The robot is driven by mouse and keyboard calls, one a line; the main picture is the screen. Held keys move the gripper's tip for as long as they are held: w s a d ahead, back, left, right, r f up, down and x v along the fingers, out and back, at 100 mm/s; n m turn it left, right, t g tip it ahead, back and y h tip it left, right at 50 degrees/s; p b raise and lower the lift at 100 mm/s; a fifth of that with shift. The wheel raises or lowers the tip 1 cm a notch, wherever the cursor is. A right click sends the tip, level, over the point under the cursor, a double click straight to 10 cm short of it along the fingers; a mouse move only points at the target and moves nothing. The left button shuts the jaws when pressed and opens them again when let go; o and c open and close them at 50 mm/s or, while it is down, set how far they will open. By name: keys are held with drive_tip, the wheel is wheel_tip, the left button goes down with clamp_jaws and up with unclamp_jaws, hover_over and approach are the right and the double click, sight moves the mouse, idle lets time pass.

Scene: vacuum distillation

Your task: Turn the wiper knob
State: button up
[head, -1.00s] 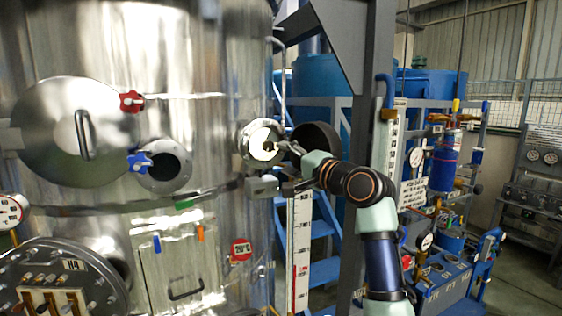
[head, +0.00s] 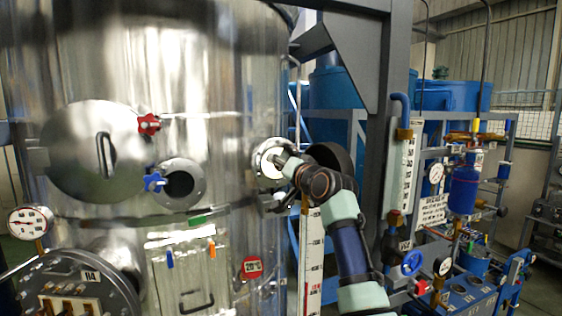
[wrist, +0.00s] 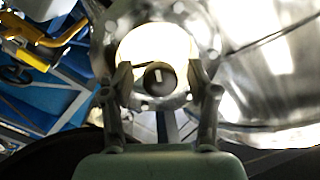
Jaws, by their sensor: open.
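The wiper knob (wrist: 158,77) is small, dark and round with a pale mark on its face. In the wrist view it stands in front of a bright lit sight glass (wrist: 182,42) in a bolted flange. My gripper (wrist: 160,74) is open, with one finger on each side of the knob and a visible gap at both sides. I cannot tell whether the fingertips reach as deep as the knob. In the head view my gripper (head: 282,160) is at the flange (head: 262,158) on the vessel's right side, and it hides the knob there.
The large steel vessel (head: 225,75) fills the left, with a red star knob (head: 149,124), a blue star knob (head: 154,182) and an open round port (head: 180,184). A grey steel post (head: 391,90) stands right of my arm. A white scale (head: 314,260) hangs below the flange.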

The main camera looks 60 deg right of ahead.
clamp_jaws()
idle(0.3)
drive_tip(key=shift+n, duration=0.3)
drive_tip(key=n, duration=0.3)
drive_tip(key=shift+n+g, duration=0.3)
drive_tip(key=shift+g, duration=0.1)
drive_tip(key=n, duration=0.4)
drive_tip(key=n+g, duration=0.1)
drive_tip(key=n, duration=0.3)
drive_tip(key=shift+n+g+h, duration=0.3)
drive_tip(key=shift+n+h, duration=0.1)
drive_tip(key=shift+n, duration=1.4)
